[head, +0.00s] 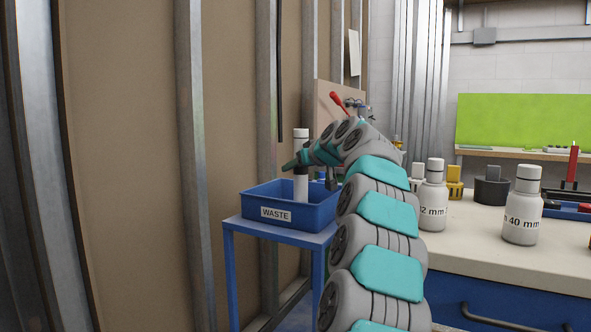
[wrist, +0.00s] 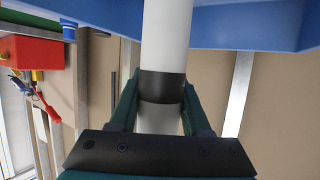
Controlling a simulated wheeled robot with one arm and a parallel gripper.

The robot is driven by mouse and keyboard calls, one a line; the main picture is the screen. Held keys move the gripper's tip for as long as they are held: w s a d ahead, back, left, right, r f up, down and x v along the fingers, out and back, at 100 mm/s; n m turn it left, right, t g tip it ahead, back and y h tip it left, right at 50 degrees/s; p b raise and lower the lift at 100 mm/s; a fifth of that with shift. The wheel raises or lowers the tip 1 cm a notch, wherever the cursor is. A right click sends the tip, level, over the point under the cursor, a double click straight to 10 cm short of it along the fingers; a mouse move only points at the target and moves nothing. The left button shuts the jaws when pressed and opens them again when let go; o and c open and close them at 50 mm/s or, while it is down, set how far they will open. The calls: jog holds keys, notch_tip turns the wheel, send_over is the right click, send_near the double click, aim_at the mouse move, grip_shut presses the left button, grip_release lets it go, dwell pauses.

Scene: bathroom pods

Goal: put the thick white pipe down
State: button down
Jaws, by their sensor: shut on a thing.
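The thick white pipe (head: 301,188) stands upright in the head view, with dark bands around it. My gripper (head: 300,168) is shut on it around its middle. In the wrist view the pipe (wrist: 166,35) runs between my two fingers (wrist: 161,92), which close at its black band. The pipe's lower part shows over the blue bin labelled WASTE (head: 318,216). I cannot tell whether its lower end touches the bin's floor. The bin's blue edge (wrist: 235,28) crosses the top of the wrist view.
The bin stands on a blue metal stand (head: 229,262) beside a board wall with metal studs (head: 192,130). To the right, a workbench (head: 470,248) carries white bottles labelled with mm sizes (head: 522,215). A red-handled tool (head: 338,102) shows behind my arm.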

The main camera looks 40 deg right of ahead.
jog(key=shift+f, duration=0.2)
jog(key=shift+f, duration=0.15)
jog(key=shift+c, duration=1.8)
grip_release()
jog(key=v, duration=1.2)
jog(key=shift+r+b, duration=0.2)
jog(key=shift+b, duration=0.25)
